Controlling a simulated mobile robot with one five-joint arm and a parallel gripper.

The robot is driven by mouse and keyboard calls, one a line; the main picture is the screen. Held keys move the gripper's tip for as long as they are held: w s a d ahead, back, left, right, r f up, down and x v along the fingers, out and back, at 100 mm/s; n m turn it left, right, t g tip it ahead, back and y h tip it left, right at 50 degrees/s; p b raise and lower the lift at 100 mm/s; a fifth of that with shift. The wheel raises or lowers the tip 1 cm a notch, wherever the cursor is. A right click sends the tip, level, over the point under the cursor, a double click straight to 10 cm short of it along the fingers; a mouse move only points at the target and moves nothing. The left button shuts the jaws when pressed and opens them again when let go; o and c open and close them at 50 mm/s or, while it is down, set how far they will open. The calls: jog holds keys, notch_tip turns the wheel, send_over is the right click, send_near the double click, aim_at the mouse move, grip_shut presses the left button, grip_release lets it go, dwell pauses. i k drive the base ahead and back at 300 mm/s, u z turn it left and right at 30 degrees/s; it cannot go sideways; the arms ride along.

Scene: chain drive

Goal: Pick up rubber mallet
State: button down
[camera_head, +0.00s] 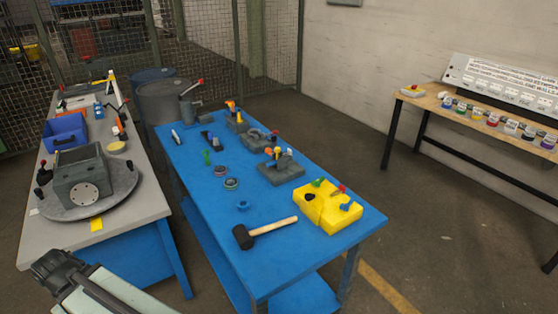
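The rubber mallet (262,232) lies flat on the near part of the blue table (275,265). Its black head is at the left and its light wooden handle points right. A part of my arm shows at the bottom left, well to the left of the mallet and apart from it. My gripper's fingertips are not visible.
A yellow block (328,208) with small coloured parts lies right of the mallet. Grey fixtures (281,172) stand farther back on the table.

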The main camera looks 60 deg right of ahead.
aim_at(243, 237)
jog(key=z, duration=3.35)
jog(key=k, duration=0.95)
jog(key=u, duration=0.95)
jog(key=i, duration=1)
jog(key=u, duration=0.05)
